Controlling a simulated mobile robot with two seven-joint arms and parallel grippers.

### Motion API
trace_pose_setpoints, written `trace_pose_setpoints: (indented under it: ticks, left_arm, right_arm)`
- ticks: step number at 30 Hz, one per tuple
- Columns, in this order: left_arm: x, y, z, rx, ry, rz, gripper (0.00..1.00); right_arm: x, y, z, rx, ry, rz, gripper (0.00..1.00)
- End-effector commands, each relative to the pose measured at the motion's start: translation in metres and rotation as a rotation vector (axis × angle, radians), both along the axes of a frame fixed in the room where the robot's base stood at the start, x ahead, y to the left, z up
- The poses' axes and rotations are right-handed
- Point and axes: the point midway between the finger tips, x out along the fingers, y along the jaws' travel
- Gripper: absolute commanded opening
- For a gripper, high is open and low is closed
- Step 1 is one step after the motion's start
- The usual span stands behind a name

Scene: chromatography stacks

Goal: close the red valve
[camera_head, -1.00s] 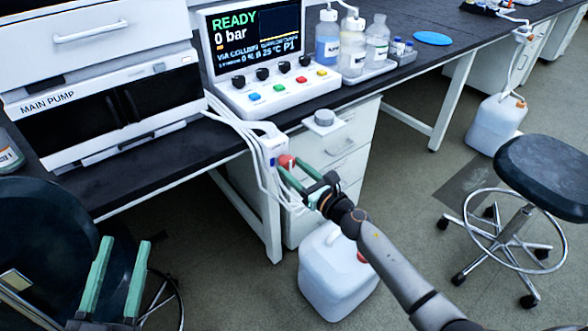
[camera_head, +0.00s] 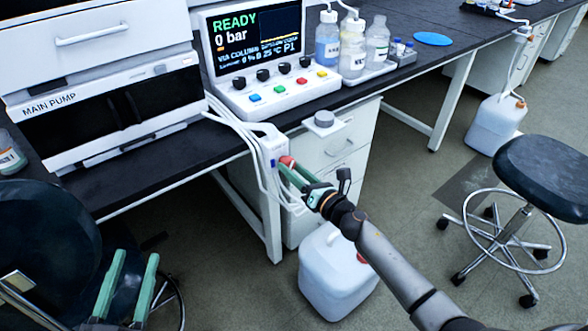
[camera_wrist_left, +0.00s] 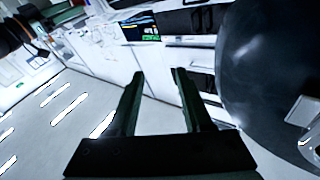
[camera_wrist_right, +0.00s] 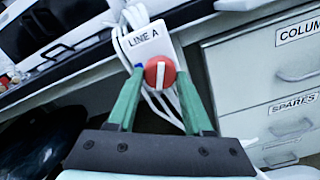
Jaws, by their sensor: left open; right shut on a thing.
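The red valve (camera_head: 286,161) is a round red knob on a white box labelled LINE A (camera_wrist_right: 148,42), at the bench's front edge. In the right wrist view the red knob (camera_wrist_right: 151,74) has a white bar that stands upright in the picture. My right gripper (camera_wrist_right: 159,76) is shut on the knob, with one green finger on each side. In the head view my right gripper (camera_head: 290,168) partly hides the knob. My left gripper (camera_head: 135,257) is open and empty, low at the left, away from the valve.
White tubes (camera_head: 262,176) hang beside the valve box. Drawers (camera_head: 335,142) and a white jug (camera_head: 335,275) stand behind and below my right arm. A dark chair (camera_head: 40,235) is close to my left gripper. A stool (camera_head: 540,175) stands at the right, with open floor between.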

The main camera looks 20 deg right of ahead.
Motion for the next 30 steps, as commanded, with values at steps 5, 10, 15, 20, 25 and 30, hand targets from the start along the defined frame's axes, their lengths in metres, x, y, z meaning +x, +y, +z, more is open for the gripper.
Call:
trace_pose_setpoints:
  ticks: [5, 10, 15, 20, 25, 30]
  left_arm:
    - [0.002, 0.001, -0.024, -0.007, 0.100, 0.016, 0.50]
    - [0.001, 0.002, -0.048, -0.007, 0.198, 0.028, 0.50]
    - [-0.002, 0.003, -0.073, -0.006, 0.305, 0.039, 0.50]
    - [-0.008, 0.004, -0.100, -0.002, 0.418, 0.050, 0.50]
    - [-0.019, 0.004, -0.130, -0.001, 0.542, 0.059, 0.50]
    - [-0.032, 0.004, -0.156, 0.000, 0.656, 0.065, 0.50]
  right_arm:
    - [0.000, 0.000, 0.001, 0.160, 0.059, 0.000, 0.00]
    - [0.000, 0.001, 0.001, 0.313, 0.114, 0.000, 0.00]
    - [0.000, 0.001, 0.002, 0.464, 0.170, -0.001, 0.00]
    - [0.000, 0.001, 0.002, 0.606, 0.221, -0.002, 0.00]
    - [0.000, 0.001, 0.003, 0.748, 0.272, -0.001, 0.00]
    - [0.000, 0.000, 0.002, 0.867, 0.316, -0.002, 0.00]
